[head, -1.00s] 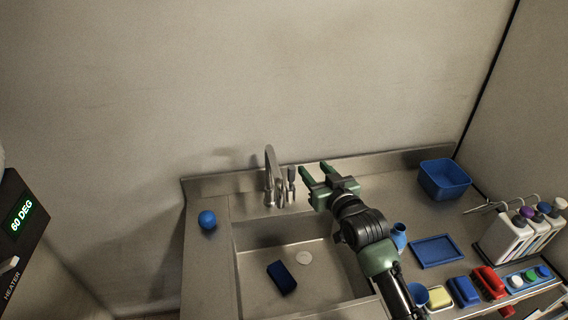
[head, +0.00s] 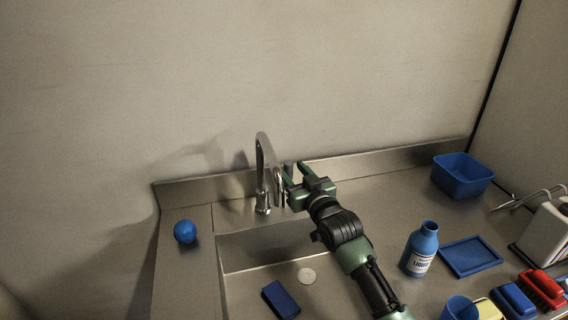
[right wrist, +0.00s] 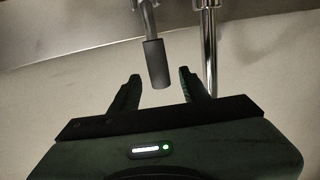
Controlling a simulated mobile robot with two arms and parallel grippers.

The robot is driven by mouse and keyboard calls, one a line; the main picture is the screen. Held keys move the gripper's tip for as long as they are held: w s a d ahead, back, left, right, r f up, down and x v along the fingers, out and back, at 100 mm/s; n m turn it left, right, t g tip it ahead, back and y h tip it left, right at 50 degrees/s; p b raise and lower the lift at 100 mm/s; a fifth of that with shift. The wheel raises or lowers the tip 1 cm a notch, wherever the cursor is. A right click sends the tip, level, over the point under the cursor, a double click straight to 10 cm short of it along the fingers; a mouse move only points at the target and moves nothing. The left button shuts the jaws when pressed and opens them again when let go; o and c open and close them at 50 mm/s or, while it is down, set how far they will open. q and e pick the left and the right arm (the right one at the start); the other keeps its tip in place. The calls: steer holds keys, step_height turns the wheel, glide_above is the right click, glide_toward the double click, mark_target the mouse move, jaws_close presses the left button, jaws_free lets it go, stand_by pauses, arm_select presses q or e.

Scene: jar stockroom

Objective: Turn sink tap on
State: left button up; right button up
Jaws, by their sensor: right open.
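The chrome sink tap (head: 262,178) stands behind the basin, with its curved neck upright. My right gripper (head: 293,172) is open beside the tap, on its right, and partly hides the tap handle. In the right wrist view, the handle's grey cylindrical end (right wrist: 156,63) shows between the two open fingertips of my right gripper (right wrist: 159,77), with a gap on each side. A chrome pipe of the tap (right wrist: 210,45) passes close to the right finger. No water shows. My left gripper is not in view.
The steel sink basin (head: 248,289) holds a blue block (head: 281,299). A blue ball (head: 185,231) sits on the left ledge. A blue bottle (head: 420,248), blue tray (head: 470,256) and blue bin (head: 462,175) stand on the right counter. The wall is close behind the tap.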

steer(key=shift+x, duration=2.85)
steer(key=shift+s+f, duration=0.1)
jaws_close()
